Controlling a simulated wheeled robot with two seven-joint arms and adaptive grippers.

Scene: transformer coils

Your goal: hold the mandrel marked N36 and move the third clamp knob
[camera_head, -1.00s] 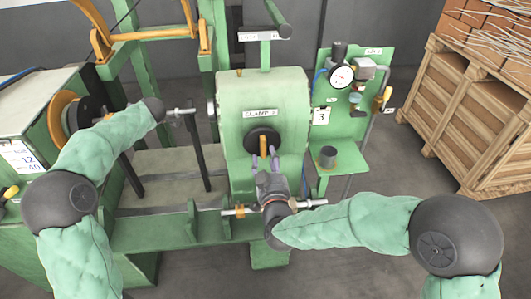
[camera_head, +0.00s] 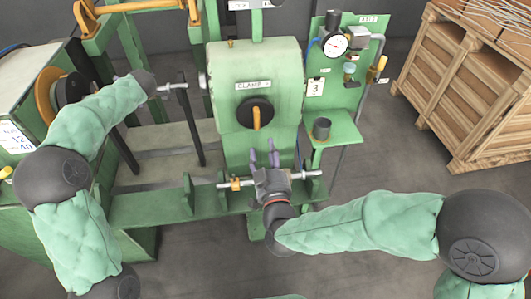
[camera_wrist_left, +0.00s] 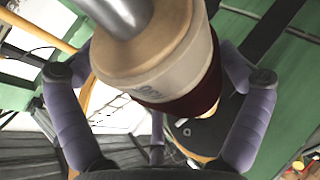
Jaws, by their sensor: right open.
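The clamp knob (camera_head: 255,114) is a black disc with an upright orange handle, on the green housing below a CLAMP plate (camera_head: 253,85). My right gripper (camera_head: 263,156) is open and empty below the knob, its purple fingers pointing up and apart from the handle. In the left wrist view the mandrel (camera_wrist_left: 160,65) is a tan and cream cylinder with a dark red band and a metal shaft; its printed mark is hard to read. The purple fingers of my left gripper (camera_wrist_left: 160,85) bend in against both its sides. In the head view the left fingers are hidden behind my arm.
A metal rod (camera_head: 232,184) crosses near my right wrist. Wooden crates (camera_head: 470,95) are at far right, with clear floor before them.

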